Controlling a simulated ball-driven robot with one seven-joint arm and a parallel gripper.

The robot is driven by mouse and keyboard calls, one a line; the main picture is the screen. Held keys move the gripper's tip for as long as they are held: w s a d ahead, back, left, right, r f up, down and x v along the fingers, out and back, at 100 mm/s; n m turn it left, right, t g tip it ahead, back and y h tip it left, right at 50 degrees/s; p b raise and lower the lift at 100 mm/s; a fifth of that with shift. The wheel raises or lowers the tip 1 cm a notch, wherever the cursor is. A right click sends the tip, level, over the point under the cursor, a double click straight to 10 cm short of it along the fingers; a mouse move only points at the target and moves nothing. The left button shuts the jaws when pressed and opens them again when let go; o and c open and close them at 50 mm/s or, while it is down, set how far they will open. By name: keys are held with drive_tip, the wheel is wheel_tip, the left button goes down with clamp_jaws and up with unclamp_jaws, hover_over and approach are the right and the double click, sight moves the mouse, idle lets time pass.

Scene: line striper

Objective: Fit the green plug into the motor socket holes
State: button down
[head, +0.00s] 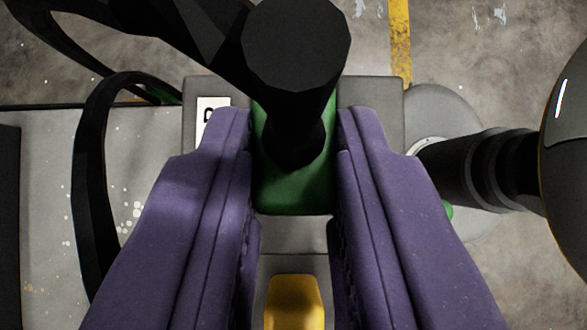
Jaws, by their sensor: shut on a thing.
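The green plug (293,195) is in the middle of the head view, with a thick black cable end rising from it toward the camera. My gripper (294,150) has two purple fingers, shut on the green plug from the left and right. A grey box (370,95) lies below the plug and has a white label with a dark letter on its left. I take this box to be the motor socket housing. The socket holes are hidden under the plug and fingers. I cannot tell whether the plug touches the box.
A yellow part (295,300) shows between the fingers at the bottom. Black cables (90,190) loop on the left over a grey speckled surface (45,180). A black cylindrical part (480,170) juts in from the right. Concrete floor with a yellow line (400,45) lies behind.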

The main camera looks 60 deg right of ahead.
drive_tip(key=shift+f, duration=0.2)
idle(1.1)
drive_tip(key=shift+r+p, duration=0.25)
drive_tip(key=shift+p, duration=0.05)
drive_tip(key=shift+f, duration=0.45)
idle(0.9)
drive_tip(key=shift+r, duration=0.2)
drive_tip(key=shift+r, duration=0.25)
idle(0.4)
drive_tip(key=c, duration=0.6)
unclamp_jaws()
drive_tip(key=shift+o, duration=0.2)
